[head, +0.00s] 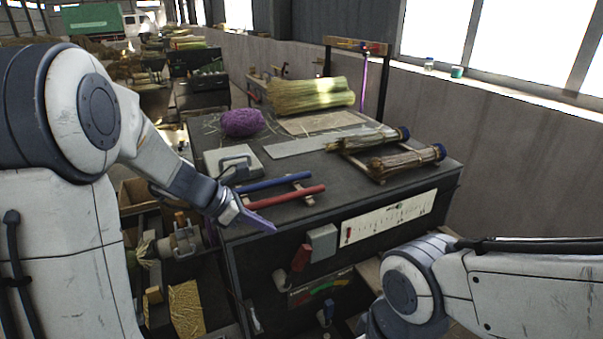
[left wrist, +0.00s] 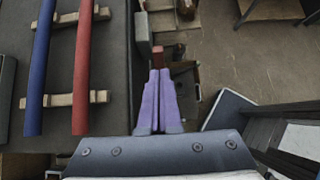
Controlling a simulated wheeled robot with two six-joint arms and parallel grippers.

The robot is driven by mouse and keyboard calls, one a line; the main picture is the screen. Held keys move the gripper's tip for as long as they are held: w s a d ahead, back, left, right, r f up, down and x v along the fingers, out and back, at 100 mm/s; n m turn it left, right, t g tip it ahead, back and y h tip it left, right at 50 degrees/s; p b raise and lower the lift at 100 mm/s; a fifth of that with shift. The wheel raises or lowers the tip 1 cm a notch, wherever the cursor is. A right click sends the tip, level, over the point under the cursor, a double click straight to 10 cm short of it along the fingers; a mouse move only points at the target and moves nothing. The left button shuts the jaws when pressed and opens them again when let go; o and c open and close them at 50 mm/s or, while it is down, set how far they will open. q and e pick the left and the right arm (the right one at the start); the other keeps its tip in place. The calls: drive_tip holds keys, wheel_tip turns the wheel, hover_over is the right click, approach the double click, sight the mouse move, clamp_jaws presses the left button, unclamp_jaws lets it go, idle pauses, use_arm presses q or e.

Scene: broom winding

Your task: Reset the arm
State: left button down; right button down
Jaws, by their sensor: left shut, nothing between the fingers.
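My left gripper (head: 262,222) shows purple fingers at the front left edge of the dark workbench (head: 225,222). In the left wrist view its fingers (left wrist: 158,85) are together and empty, beside the bench edge. A blue rod (head: 272,184) and a red rod (head: 285,196) lie side by side on wooden supports just beyond the gripper. The left wrist view shows the blue rod (left wrist: 42,65) and the red rod (left wrist: 82,65) left of the fingers, apart from them. My right arm enters at the lower right; its gripper is out of view.
The bench holds a purple twine ball (head: 243,123), a large straw bundle (head: 310,95), and two bound straw bundles (head: 405,160) at the right. A grey box (head: 323,242) and a red handle (head: 301,257) stick out from its front. A wall and windows stand behind.

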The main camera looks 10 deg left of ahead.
use_arm(q)
drive_tip(key=s+d+f+m+g+b, duration=0.3)
drive_tip(key=s+d+m, duration=0.5)
drive_tip(key=d+m, duration=0.15)
drive_tip(key=s+d+f+m+g+y+b, duration=0.1)
drive_tip(key=s+f+m+y+b, duration=0.1)
drive_tip(key=s+m, duration=0.7)
drive_tip(key=s+d+f+m+g+y+b, duration=0.1)
drive_tip(key=s+f+m+y+b, duration=0.2)
drive_tip(key=s+m, duration=0.6)
drive_tip(key=shift+s+d+f+m+y, duration=0.45)
drive_tip(key=shift+f+m, duration=0.5)
drive_tip(key=shift+m, duration=1.4)
